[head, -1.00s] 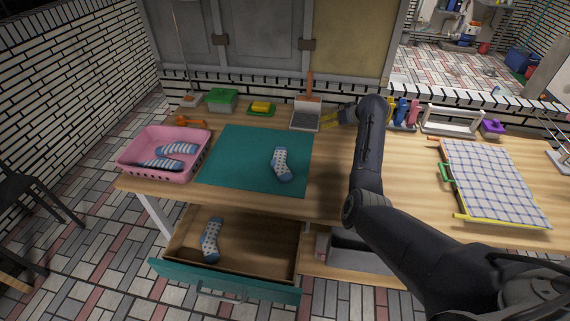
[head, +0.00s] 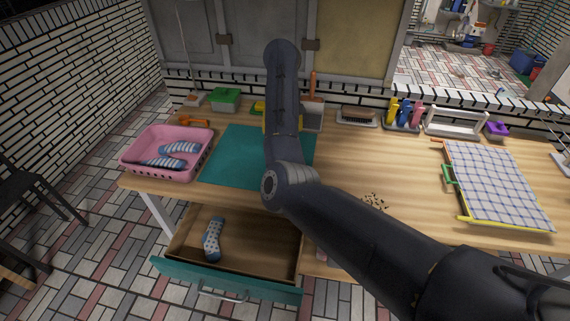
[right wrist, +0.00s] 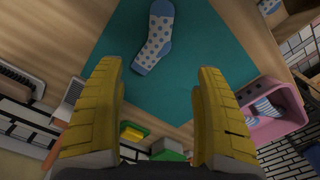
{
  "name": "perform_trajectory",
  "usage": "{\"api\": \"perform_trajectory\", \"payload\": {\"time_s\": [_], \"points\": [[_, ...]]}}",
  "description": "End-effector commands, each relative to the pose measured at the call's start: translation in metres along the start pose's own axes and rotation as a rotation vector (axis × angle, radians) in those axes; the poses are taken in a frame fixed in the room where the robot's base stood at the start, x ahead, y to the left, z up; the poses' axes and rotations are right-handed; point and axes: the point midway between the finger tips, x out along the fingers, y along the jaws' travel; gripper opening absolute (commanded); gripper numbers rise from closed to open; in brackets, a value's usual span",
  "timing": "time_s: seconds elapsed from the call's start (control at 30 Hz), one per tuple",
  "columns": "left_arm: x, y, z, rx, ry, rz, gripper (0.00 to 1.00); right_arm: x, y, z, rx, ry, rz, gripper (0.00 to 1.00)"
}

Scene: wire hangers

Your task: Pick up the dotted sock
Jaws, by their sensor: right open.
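A white sock with blue dots and light blue toe and cuff (right wrist: 155,38) lies on the teal mat (right wrist: 205,50) in the right wrist view. In the head view my right arm hides this sock on the mat (head: 225,160). Another dotted sock (head: 212,240) lies in the open drawer (head: 255,245) below the table. My right gripper (right wrist: 160,70) is open and empty, with its yellow fingers apart above the mat and the sock ahead of the gap. In the head view it is mostly hidden behind the arm. My left gripper is not in view.
A pink basket (head: 137,170) with striped socks stands left of the mat. A green-lidded box (head: 225,98), a dustpan (head: 312,118) and other items line the back. Dark crumbs (head: 375,202) lie on the bare wood. A checked cloth (head: 490,185) is at the right.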

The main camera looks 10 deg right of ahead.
Motion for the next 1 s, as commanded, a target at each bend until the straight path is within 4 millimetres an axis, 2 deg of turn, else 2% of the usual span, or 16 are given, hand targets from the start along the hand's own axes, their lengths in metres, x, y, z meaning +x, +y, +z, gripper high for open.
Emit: {"api": "perform_trajectory", "payload": {"time_s": [0.2, 0.63, 1.0], "points": [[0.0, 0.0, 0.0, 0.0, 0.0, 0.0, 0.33, 0.025, 0.001, 0.003, -0.001, -0.011, 0.012, 0.71], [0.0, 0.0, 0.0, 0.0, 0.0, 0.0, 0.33, 0.048, 0.002, 0.002, 0.0, -0.008, 0.011, 0.71], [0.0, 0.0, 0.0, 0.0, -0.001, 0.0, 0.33, 0.097, 0.001, 0.003, 0.0, -0.009, 0.009, 0.71]]}}
